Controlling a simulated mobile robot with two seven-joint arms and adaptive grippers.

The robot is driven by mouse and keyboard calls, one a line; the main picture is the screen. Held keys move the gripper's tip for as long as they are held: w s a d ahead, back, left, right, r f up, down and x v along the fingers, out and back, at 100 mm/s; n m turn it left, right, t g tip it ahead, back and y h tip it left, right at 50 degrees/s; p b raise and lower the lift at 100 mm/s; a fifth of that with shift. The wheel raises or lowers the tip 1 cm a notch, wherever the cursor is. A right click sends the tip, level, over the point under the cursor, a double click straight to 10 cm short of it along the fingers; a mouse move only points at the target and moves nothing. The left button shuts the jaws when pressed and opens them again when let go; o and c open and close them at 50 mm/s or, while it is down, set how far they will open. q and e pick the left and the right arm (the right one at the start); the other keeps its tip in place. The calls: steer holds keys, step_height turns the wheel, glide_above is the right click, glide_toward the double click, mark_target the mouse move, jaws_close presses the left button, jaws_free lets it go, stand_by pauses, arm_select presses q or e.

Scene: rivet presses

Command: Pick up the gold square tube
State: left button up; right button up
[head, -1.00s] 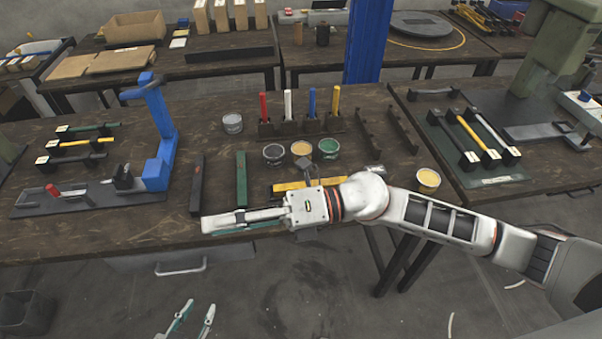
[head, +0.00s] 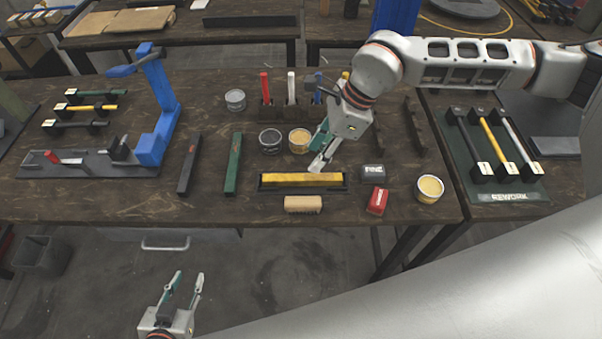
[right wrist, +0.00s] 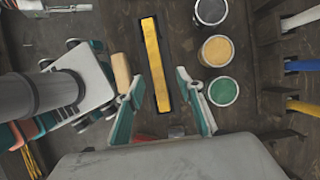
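The gold square tube (head: 301,179) lies flat in a shallow black tray (head: 262,184) near the front of the table. It runs left to right in the head view and upright in the right wrist view (right wrist: 154,63). My right gripper (head: 322,152) is over the table by the tube's far side, tilted downward. In the right wrist view its two teal fingers (right wrist: 160,76) are spread with nothing between them, and the tube lies beyond them, apart as far as I can tell. My left gripper (head: 188,278) is open and empty, in front of the table.
A green bar (head: 233,163) and a blue press (head: 160,130) are to the left.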

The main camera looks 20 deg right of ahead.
mark_target(303, 176)
steer(key=x, duration=0.4)
steer(key=s+p+x, duration=0.1)
steer(key=x, duration=0.1)
steer(key=shift+w+a+f, duration=0.1)
steer(key=shift+a+f, duration=0.1)
steer(key=shift+f, duration=0.15)
steer(key=shift+w+a+f, duration=0.1)
steer(key=shift+a+f, duration=0.05)
steer(key=shift+f, duration=0.35)
jaws_close()
